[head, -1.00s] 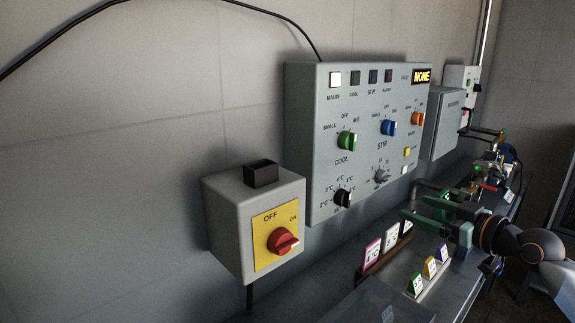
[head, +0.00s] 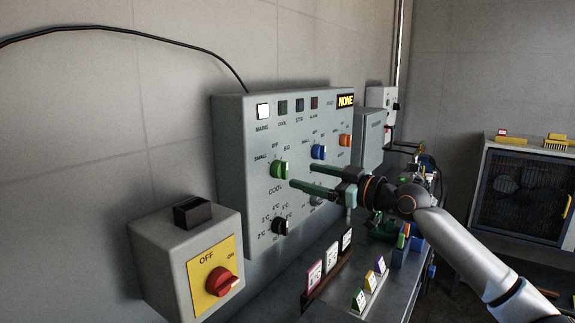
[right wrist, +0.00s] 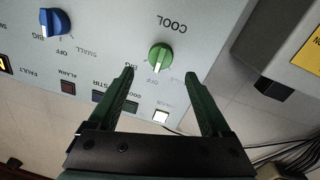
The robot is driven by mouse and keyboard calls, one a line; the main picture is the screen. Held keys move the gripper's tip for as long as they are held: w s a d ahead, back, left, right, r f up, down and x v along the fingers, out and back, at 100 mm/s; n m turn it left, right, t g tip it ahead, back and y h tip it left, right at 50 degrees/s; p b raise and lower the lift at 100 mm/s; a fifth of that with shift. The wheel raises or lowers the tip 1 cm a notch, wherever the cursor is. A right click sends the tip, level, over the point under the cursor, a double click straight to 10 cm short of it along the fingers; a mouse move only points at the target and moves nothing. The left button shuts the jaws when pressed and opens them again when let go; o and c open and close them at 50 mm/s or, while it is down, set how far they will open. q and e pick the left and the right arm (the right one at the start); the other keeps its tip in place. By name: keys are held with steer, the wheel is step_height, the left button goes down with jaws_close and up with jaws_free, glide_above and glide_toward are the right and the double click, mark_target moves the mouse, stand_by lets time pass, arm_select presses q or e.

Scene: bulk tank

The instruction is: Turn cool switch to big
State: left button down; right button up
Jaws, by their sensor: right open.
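The green cool switch (head: 279,169) is on the grey control panel (head: 232,150), with SMALL, OFF and BIG printed around it. It also shows in the right wrist view (right wrist: 160,57), where the panel is upside down and its white mark seems to point toward OFF. My right gripper (head: 299,176) is open in front of the panel, its green fingers pointing at the switch. In the right wrist view its fingertips (right wrist: 159,75) lie on either side of the switch, which looks just beyond them; contact cannot be told. My left gripper is not in view.
A blue switch (head: 318,152), an orange switch (head: 345,140) and a black temperature knob (head: 280,226) share the panel. A red-and-yellow main switch box (head: 160,265) stands front left. Small signs stand on the counter below.

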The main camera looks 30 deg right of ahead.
mark_target(287, 171)
steer(key=shift+p+x, duration=0.95)
steer(key=shift+x, duration=2.45)
steer(key=shift+c, duration=0.2)
steer(key=shift+s, duration=0.1)
jaws_close()
